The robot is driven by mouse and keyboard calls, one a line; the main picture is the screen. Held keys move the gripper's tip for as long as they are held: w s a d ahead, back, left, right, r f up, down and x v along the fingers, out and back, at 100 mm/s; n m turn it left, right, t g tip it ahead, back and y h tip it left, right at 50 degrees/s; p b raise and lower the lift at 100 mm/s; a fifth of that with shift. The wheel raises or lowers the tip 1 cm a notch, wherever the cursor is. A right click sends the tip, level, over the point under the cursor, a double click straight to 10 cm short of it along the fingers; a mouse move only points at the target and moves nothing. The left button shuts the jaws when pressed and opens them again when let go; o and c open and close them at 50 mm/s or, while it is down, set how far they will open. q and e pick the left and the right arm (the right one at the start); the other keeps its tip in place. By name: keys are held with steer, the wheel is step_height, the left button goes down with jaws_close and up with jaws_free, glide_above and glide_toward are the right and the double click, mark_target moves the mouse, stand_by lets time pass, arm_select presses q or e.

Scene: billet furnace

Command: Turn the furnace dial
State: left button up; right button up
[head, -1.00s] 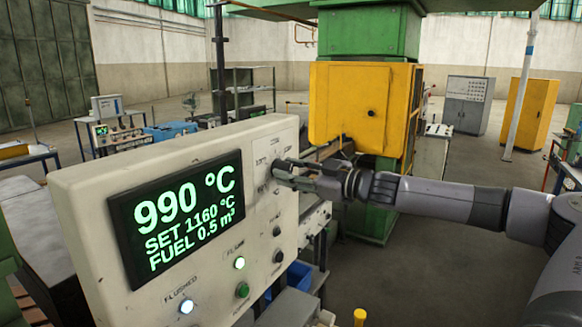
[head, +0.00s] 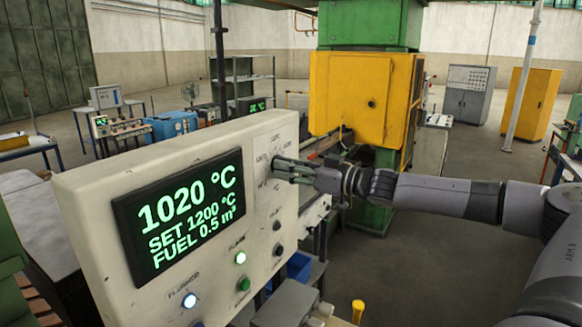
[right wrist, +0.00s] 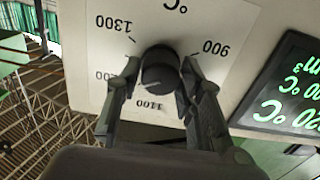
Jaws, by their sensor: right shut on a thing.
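The black furnace dial (right wrist: 161,72) sits on a white scale plate (right wrist: 95,50) marked from 900 to 1300 °C. My right gripper (head: 276,168) reaches the control panel (head: 85,215) from the right. In the right wrist view my right gripper (right wrist: 160,90) has one finger on each side of the dial and is shut on it. The fingers hide most of the dial in the head view. The panel display (head: 180,215) reads 1020 °C, SET 1200 °C, FUEL 0.5 m³. My left gripper is not in view.
Below the dial, the panel carries small dark knobs (head: 277,250), a green button (head: 243,284) and lit lamps (head: 189,300). A yellow furnace housing (head: 350,95) stands behind the panel. Open floor (head: 450,250) lies to the right.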

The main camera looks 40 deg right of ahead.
steer(key=shift+f, duration=0.15)
steer(key=o, duration=1.2)
steer(key=shift+s, duration=0.1)
steer(key=v, duration=1.2)
